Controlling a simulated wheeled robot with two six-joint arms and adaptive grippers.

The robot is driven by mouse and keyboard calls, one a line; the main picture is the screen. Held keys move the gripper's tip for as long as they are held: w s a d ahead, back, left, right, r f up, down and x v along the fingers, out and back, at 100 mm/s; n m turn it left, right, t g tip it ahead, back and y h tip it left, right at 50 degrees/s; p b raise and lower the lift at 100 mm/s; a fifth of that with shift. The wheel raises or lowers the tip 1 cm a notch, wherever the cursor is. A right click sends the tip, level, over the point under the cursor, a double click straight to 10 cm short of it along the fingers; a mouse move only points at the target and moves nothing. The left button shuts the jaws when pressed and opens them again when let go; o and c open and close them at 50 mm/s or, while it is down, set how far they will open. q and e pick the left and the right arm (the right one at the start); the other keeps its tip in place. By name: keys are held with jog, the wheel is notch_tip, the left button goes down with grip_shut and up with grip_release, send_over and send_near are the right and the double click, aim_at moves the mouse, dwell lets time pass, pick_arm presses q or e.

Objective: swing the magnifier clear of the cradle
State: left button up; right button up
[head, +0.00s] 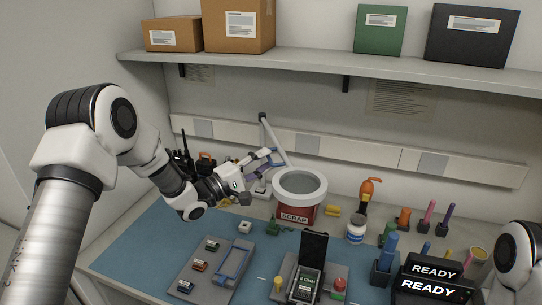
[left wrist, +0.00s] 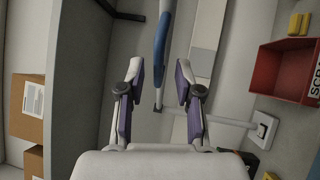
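The magnifier (head: 300,174) has a white ring that overlaps the top of the red scrap bin in the head view. Its thin jointed arm (head: 272,138) rises behind my left gripper (head: 268,159). In the left wrist view, my left gripper (left wrist: 158,82) has its purple-padded fingers apart. A white and blue bar (left wrist: 163,38), apparently the magnifier's arm, shows between and beyond the fingers, touching neither. A grey device with an upright black panel (head: 314,246), possibly the cradle, stands at the front middle. My right gripper is out of view; only part of that arm shows.
The red scrap bin (head: 296,217) stands beneath the ring in the picture. A grey plate (head: 203,279) with small batteries lies on the blue mat (head: 150,247). Tools and READY signs (head: 435,268) crowd the right side. A shelf (head: 320,64) with boxes runs above.

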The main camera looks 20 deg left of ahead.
aim_at(279, 148)
pick_arm(q)
jog(key=shift+x, duration=0.9)
jog(key=shift+w, duration=0.25)
jog(key=shift+r, duration=0.1)
grip_shut()
jog(key=shift+d, duration=0.15)
